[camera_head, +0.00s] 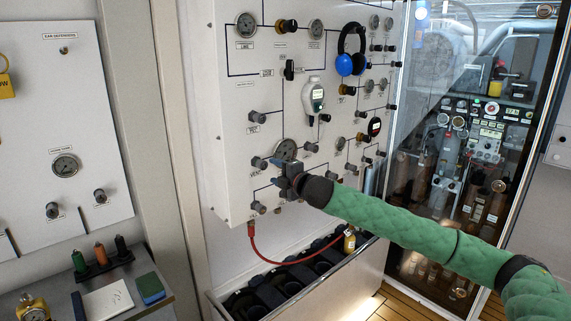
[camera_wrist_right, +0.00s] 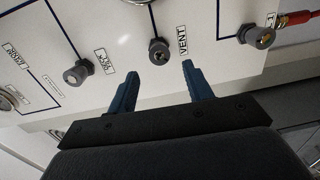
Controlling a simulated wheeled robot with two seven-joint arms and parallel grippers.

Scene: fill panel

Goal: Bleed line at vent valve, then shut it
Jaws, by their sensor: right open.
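The vent valve is a small grey knob (camera_head: 259,163) on the left part of the white panel, with the VENT label just below it. It also shows in the right wrist view (camera_wrist_right: 159,52), beside its label. My right gripper (camera_head: 274,172) is close to the panel, by this knob. In the right wrist view its two blue fingers (camera_wrist_right: 158,72) are spread and empty, with the knob just beyond and between their tips. The fingers do not appear to touch it. The knob's setting cannot be told. My left gripper is not in view.
Another grey knob (camera_head: 258,207) sits below, near a red hose (camera_head: 285,262) that hangs to a yellow bottle (camera_head: 349,241). Blue headphones (camera_head: 350,64) and a white handheld meter (camera_head: 314,97) hang higher on the panel.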

